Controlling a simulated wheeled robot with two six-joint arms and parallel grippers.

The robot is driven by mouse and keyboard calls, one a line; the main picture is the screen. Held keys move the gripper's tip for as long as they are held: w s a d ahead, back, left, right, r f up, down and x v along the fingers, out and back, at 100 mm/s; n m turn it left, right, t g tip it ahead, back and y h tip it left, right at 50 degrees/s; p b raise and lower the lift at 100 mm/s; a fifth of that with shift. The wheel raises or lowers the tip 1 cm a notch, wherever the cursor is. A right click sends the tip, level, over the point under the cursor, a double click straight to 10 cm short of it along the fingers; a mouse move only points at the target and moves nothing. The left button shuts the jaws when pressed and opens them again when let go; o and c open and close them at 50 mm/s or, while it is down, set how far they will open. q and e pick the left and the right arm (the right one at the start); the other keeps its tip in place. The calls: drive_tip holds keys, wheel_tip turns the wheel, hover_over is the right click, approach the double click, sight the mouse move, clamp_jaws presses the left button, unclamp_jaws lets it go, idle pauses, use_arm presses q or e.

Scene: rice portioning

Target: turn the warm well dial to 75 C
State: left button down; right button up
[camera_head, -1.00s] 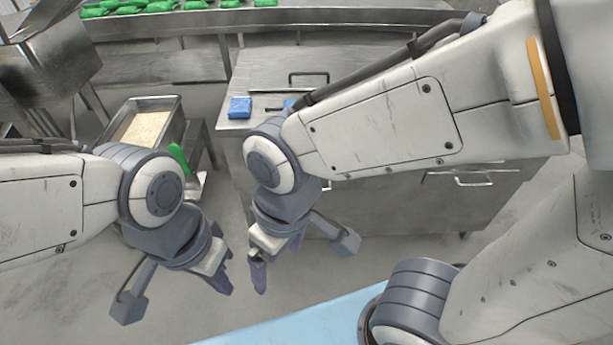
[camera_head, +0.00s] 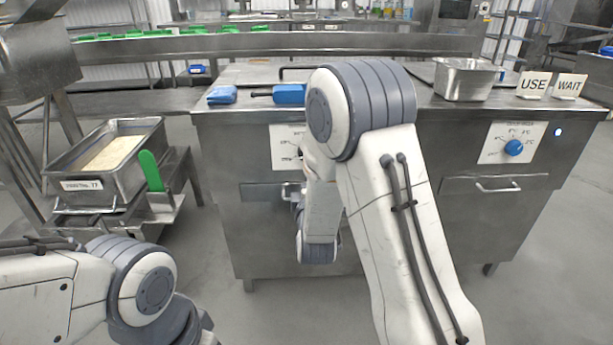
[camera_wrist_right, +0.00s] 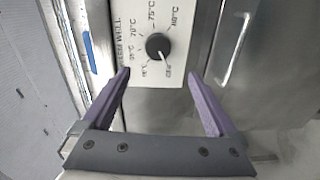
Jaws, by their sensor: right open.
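The warm well dial (camera_wrist_right: 157,45) is a round black knob on a white panel (camera_wrist_right: 128,18) in the right wrist view. Its white pointer mark seems to face the lower right, near a label that looks like OFF. The 75 °C label is on the opposite side of the knob. My right gripper (camera_wrist_right: 159,76) is open, its two purple fingers apart, short of the dial in the picture and roughly centred on it. In the head view the dial's panel (camera_head: 285,143) is partly hidden by my right arm. My left gripper is outside the head view; only its arm shows.
A drawer handle (camera_wrist_right: 235,50) lies right of the panel in the wrist view. A second panel with a blue knob (camera_head: 514,147) is at the counter's right. A rice pan (camera_head: 110,160) and green-handled tool (camera_head: 150,170) stand left. Blue items (camera_head: 222,95) lie on the counter.

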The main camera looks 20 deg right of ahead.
drive_tip(key=b+x, duration=0.1)
drive_tip(key=x, duration=0.9)
drive_tip(key=shift+w+d+r, duration=0.15)
drive_tip(key=shift+w+d, duration=0.05)
drive_tip(key=shift+d, duration=0.3)
drive_tip(key=c, duration=1.4)
